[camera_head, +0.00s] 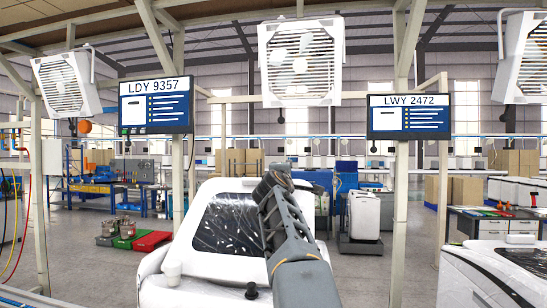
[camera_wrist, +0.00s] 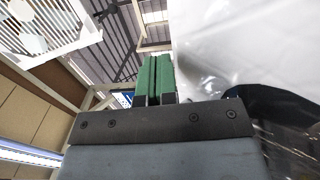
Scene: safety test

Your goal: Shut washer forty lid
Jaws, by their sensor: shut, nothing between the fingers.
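A white washer (camera_head: 185,291) stands right in front of me in the head view. Its lid (camera_head: 228,222), a white frame around a dark glass window, looks tilted up and faces me. No number forty is readable on it. My arm reaches up across the lid's right side and covers part of it. My gripper (camera_wrist: 153,79) has green fingers that are shut together and empty in the wrist view. The white surface with dark glass beside it (camera_wrist: 245,55) appears to be the lid, close to the fingers' right. I cannot tell whether they touch.
Another white machine (camera_head: 460,283) with a dark top stands at the right. Signs reading LDY 9357 (camera_head: 156,105) and LWY 2472 (camera_head: 422,117) hang on posts. Large white fans (camera_head: 300,62) hang overhead.

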